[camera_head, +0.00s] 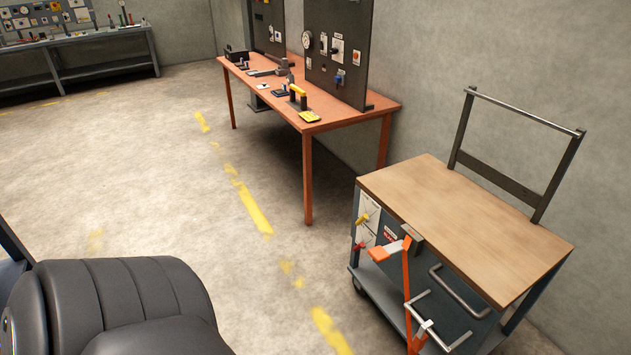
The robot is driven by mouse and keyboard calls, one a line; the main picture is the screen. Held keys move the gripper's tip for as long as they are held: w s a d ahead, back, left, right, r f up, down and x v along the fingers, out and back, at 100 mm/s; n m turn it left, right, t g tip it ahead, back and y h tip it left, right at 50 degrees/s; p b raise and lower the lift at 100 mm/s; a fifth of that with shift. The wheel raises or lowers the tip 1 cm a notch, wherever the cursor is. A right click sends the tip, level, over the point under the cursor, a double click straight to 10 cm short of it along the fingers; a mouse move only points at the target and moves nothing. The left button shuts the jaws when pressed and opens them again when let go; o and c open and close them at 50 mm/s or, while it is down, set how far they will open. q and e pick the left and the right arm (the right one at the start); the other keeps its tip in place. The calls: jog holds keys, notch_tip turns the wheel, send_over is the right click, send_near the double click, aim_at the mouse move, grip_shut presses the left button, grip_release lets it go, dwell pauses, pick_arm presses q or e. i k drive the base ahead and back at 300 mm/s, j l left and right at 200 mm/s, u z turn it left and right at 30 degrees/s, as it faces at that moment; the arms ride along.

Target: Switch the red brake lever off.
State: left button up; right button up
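A small red lever (361,246) sits low on a white panel (368,208) on the left end of the wood-topped cart at right. It is small, and I cannot tell its setting. A yellow lever (363,218) is just above it on the same panel. Neither of my grippers shows in the head view, so nothing of mine is seen touching the red lever.
The cart's wooden top (470,215) is bare. An orange-red bar (406,285) and metal handles (455,292) stand out from its near side. An orange workbench (345,117) with tools stands behind. Open concrete floor (180,190) lies to the left.

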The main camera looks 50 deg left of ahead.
aim_at(362, 246)
jog(key=u, duration=1.15)
